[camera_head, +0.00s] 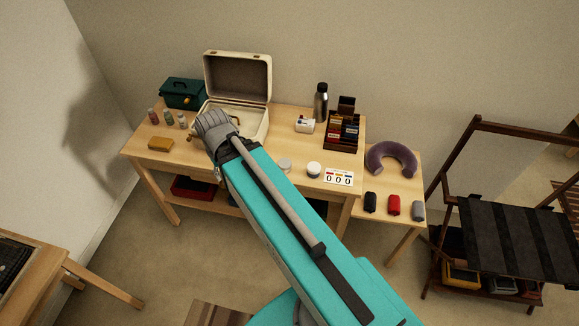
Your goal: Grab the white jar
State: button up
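A small white jar (314,170) stands upright on the wooden table, near its front edge and right of the middle. A low, pale round container (285,165) sits just left of it. My teal arm reaches up from the bottom of the view. Its grey end, with my gripper (212,128), is over the left-middle of the table, in front of the open case and well left of the white jar. The fingers are hidden or too small to make out, so I cannot see whether they hold anything.
An open cream suitcase (238,77) stands behind my arm's end. A dark bottle (321,102), a dark organizer box (342,132) and a number card (339,177) are on the right. A neck pillow (391,160) lies on the side table. Small bottles and a yellow block (160,144) are left.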

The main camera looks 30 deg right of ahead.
aim_at(285, 164)
jog(key=z, duration=0.05)
jog(key=k, duration=1.5)
jog(key=z, duration=0.85)
jog(key=i, duration=1.05)
